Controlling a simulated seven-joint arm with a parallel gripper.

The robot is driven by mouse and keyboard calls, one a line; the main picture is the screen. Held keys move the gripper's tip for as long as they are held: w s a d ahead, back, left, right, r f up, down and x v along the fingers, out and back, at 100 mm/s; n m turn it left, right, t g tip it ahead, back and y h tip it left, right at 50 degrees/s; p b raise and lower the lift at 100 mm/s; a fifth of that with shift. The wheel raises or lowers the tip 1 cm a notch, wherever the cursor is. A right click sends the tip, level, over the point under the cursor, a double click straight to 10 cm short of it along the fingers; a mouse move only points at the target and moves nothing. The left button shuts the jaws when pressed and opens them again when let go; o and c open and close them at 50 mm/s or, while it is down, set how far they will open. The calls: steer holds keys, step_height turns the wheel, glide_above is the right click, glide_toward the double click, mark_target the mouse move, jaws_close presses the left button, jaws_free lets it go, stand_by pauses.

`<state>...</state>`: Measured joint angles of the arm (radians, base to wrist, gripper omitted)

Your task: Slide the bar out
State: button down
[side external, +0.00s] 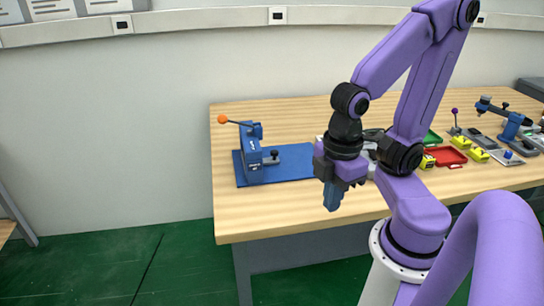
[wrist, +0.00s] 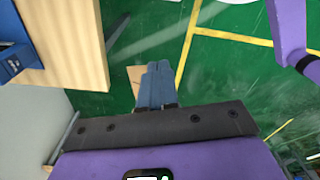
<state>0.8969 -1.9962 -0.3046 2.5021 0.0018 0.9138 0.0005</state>
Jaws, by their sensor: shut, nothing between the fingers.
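My gripper (side external: 333,206) points down near the table's front edge in the side view. Its blue fingers are together and empty, and they also show in the wrist view (wrist: 155,86) against the green floor. A blue press-like fixture (side external: 251,152) stands at the left on a blue base plate (side external: 296,160), left of my gripper and apart from it. It has a lever with an orange knob (side external: 222,119). A grey piece with a dark knob (side external: 272,157) sits at its right side. I cannot tell for sure which part is the bar.
The wooden table (side external: 228,205) has free room at its front left. Right of my arm are a red tray (side external: 446,156), yellow blocks (side external: 478,155) and another blue fixture (side external: 514,124). In the wrist view, the table edge (wrist: 92,45) is at upper left.

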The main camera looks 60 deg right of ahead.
steer(key=c, duration=1.1)
jaws_free()
steer(key=shift+w+a, duration=0.1)
steer(key=shift+w, duration=0.1)
steer(key=o, duration=0.3)
steer(key=w+m, duration=0.3)
steer(key=w+a+r+m, duration=0.1)
steer(key=w+m, duration=0.1)
steer(key=shift+w, duration=0.1)
steer(key=w+d+r+m, duration=0.1)
steer(key=w+d+m, duration=0.2)
steer(key=w+m, duration=0.6)
steer(key=w+d+r+m, duration=0.1)
steer(key=w+d+m, duration=0.2)
steer(key=w+m, duration=0.55)
steer(key=m, duration=2.2)
glide_above(274, 151)
step_height(274, 151, down, 3)
steer(key=shift+n, duration=0.25)
step_height(274, 151, down, 16)
steer(key=shift+f, duration=0.2)
